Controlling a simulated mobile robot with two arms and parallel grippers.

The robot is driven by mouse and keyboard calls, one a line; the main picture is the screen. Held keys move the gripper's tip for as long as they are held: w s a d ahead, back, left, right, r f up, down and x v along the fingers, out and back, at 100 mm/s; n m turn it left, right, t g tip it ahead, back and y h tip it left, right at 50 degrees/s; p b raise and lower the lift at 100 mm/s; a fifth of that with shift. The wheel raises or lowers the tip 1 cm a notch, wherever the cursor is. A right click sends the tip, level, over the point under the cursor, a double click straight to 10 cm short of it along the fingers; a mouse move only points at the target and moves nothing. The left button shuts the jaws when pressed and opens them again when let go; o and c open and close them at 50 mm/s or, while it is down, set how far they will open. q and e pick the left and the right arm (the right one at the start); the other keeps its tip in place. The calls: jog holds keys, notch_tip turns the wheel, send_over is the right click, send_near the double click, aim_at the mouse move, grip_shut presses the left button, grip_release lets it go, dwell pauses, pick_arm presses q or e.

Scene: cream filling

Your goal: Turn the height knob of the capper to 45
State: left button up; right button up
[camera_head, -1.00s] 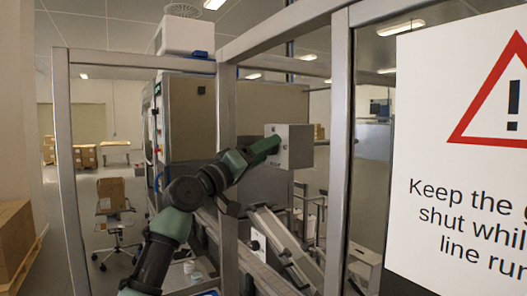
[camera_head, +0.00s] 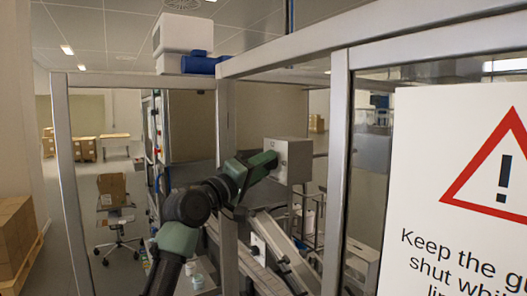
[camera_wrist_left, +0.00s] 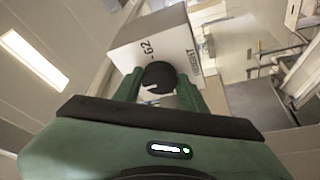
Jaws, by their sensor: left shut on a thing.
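The capper's light grey box (camera_head: 291,160) stands inside the framed enclosure in the head view. My left gripper (camera_head: 268,162) reaches through the frame opening to its left face. In the left wrist view the box (camera_wrist_left: 150,42) carries a printed number that looks like 62, with a small word near its edge. The round black height knob (camera_wrist_left: 159,77) sticks out of it, with a short white mark on its front. The green fingers of my left gripper (camera_wrist_left: 160,88) are closed on both sides of the knob. My right gripper is not in view.
A metal frame post (camera_head: 228,150) stands close beside my left arm. A clear panel with a white warning sign (camera_head: 465,190) covers the right side. A metal conveyor (camera_head: 265,250) runs below the box. Cartons (camera_head: 15,235) stand at the far left.

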pick_arm(q)
jog(key=shift+r+n+g+y+p, duration=0.35)
jog(key=shift+n+g+p, duration=0.5)
jog(key=shift+n+p, duration=1.2)
jog(key=shift+r+n+g+y+p, duration=0.2)
jog(key=shift+n+g+y+p, duration=0.6)
jog(key=shift+n, duration=1.9)
jog(key=shift+r+n+g+y+p, duration=0.2)
jog(key=shift+n+g+p, duration=0.75)
jog(key=shift+n+p, duration=1.35)
jog(key=shift+w, duration=0.1)
jog(key=o, duration=1.4)
jog(key=shift+a, duration=0.1)
jog(key=shift+c, duration=0.2)
